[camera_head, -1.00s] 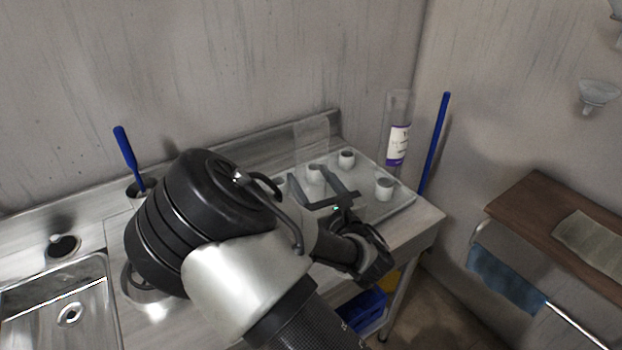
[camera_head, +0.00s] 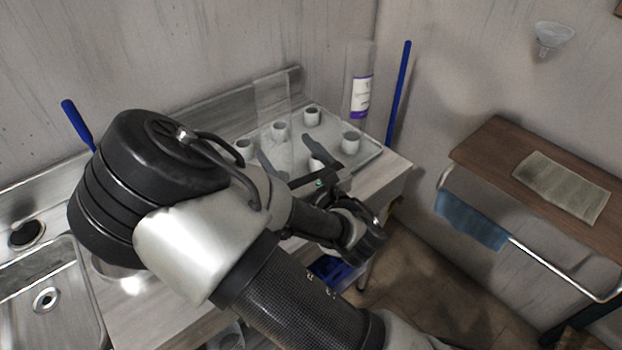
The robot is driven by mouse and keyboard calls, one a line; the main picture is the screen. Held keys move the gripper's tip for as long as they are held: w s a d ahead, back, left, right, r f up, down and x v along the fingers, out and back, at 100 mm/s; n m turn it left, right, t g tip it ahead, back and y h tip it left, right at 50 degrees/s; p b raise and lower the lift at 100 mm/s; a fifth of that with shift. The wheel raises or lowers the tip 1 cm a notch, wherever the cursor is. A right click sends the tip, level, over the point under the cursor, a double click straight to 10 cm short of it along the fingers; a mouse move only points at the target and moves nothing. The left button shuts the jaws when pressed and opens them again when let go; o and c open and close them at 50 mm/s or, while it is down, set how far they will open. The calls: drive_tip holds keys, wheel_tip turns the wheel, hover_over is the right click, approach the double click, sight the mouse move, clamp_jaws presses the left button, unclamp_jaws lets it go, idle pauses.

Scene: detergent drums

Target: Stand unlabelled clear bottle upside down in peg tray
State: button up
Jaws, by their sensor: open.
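The unlabelled clear bottle (camera_head: 273,100) stands upright in line on the peg tray (camera_head: 374,158), its faint outline running from above the tray down to the pegs. A white peg (camera_head: 280,130) shows through or beside it. I cannot tell which end is down or whether it sits over a peg. My gripper (camera_head: 287,147) is open at the front of the tray, its two dark fingers pointing toward the bottle. The fingers are apart, and I see nothing held. My arm hides the tray's front left part.
A clear bottle with a white and purple label (camera_head: 361,92) stands at the tray's back right. Other white pegs, such as one at the right (camera_head: 350,141), look bare. A blue stick (camera_head: 398,95) leans behind. A sink (camera_head: 45,290) is left, a wooden shelf (camera_head: 490,150) right.

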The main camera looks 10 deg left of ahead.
drive_tip(key=v, duration=0.2)
drive_tip(key=shift+s+d, duration=0.2)
drive_tip(key=shift+s, duration=0.05)
drive_tip(key=r+p, duration=0.1)
drive_tip(key=p, duration=0.1)
drive_tip(key=shift+s+d+r+p, duration=0.1)
drive_tip(key=shift+s+d+p, duration=0.1)
drive_tip(key=shift+p, duration=0.2)
drive_tip(key=f+p+v, duration=0.1)
drive_tip(key=p+v, duration=0.7)
drive_tip(key=p, duration=0.1)
